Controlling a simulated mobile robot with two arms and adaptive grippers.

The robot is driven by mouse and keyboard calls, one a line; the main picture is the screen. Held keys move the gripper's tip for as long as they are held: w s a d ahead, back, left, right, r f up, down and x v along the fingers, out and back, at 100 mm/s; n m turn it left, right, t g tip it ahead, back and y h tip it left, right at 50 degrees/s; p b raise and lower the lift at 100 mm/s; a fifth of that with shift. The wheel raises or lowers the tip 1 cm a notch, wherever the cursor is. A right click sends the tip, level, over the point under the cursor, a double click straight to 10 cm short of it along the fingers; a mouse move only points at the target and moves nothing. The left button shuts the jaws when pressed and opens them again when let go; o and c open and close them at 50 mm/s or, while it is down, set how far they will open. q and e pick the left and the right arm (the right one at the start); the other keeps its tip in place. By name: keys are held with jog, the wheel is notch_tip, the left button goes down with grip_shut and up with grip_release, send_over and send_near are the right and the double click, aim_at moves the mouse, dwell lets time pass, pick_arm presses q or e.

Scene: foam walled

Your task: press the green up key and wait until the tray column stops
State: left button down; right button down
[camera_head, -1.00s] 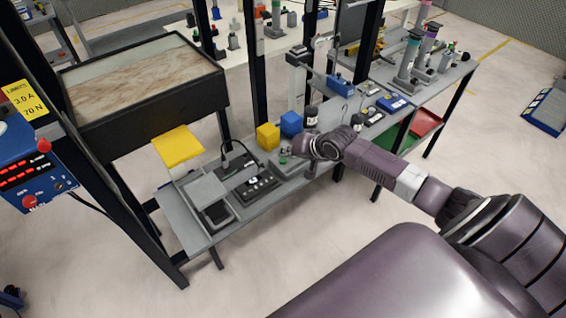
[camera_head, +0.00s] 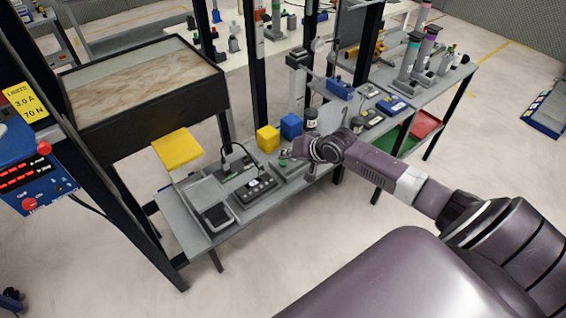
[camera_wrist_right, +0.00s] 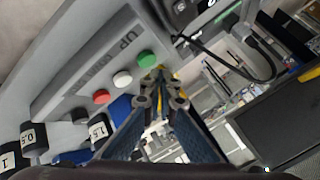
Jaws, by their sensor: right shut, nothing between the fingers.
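The control box (camera_wrist_right: 85,60) is grey and carries a row of keys beside a label that begins with "UP". The green up key (camera_wrist_right: 147,59) is at the right end of the row in the right wrist view, with a white key (camera_wrist_right: 122,79) and a red key (camera_wrist_right: 101,97) beside it. My right gripper (camera_wrist_right: 160,80) is shut and empty, its tips just below the green key in the picture. I cannot tell whether they touch it. In the head view my right gripper (camera_head: 289,159) is over the bench, partly hidden by its wrist. My left gripper is out of view. I cannot identify the tray column.
A yellow block (camera_head: 267,138), a blue block (camera_head: 291,126) and a dark jar (camera_head: 311,119) stand behind my gripper.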

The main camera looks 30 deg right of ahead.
jog(key=shift+f, duration=0.2)
jog(key=shift+f, duration=0.2)
